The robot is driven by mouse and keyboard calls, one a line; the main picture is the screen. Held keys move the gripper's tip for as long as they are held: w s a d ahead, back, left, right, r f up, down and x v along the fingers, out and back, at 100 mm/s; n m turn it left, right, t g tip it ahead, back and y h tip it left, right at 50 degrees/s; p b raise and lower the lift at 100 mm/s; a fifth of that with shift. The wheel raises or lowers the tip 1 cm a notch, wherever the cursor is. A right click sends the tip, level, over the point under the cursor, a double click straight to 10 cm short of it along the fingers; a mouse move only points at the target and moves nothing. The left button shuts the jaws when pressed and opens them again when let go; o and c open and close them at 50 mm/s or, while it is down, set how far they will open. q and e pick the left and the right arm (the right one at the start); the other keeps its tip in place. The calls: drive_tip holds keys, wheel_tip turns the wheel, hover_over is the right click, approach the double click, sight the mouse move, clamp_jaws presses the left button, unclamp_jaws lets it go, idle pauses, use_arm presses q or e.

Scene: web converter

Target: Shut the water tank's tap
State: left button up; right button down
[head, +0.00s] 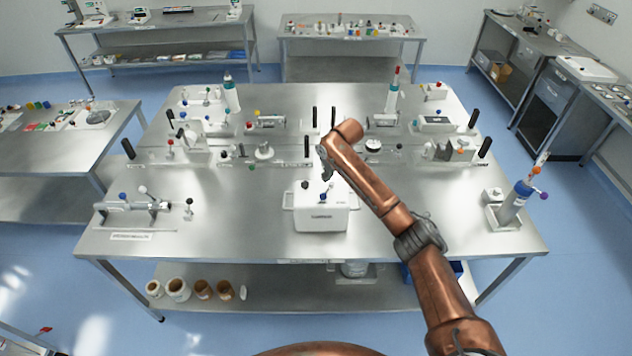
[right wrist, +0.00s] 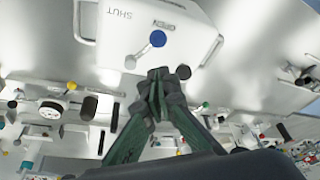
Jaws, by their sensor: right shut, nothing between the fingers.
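The white water tank (head: 320,219) stands near the front middle of the steel table. Its top shows in the right wrist view (right wrist: 125,38), with the words SHUT and OPEN printed on it. A blue ball knob (right wrist: 157,38) on a thin stem sits at the tank's top, nearer OPEN than SHUT; it is small in the head view (head: 323,196). My right gripper (head: 327,175) is over the tank's back part. In the right wrist view its fingertips (right wrist: 160,74) are together and empty, apart from the blue knob in the picture. My left gripper is not in view.
A clamp-like device (head: 130,206) lies at the table's left, and a blue bottle on a stand (head: 513,203) is at the right. Several small devices and black upright handles stand behind the tank. Bare steel (head: 235,215) lies left of the tank.

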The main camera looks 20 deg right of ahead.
drive_tip(key=p, duration=0.2)
hover_over(326, 191)
drive_tip(key=s+a, duration=0.1)
drive_tip(key=a, duration=0.1)
wheel_tip(326, 191, down, 6)
drive_tip(key=shift+r, duration=0.2)
drive_tip(key=x, duration=0.3)
drive_tip(key=shift+a, duration=0.1)
drive_tip(key=shift+f, duration=0.25)
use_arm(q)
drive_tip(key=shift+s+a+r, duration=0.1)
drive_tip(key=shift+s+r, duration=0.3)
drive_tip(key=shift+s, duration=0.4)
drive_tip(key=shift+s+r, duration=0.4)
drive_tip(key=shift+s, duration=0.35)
use_arm(e)
drive_tip(key=shift+w+f, duration=0.1)
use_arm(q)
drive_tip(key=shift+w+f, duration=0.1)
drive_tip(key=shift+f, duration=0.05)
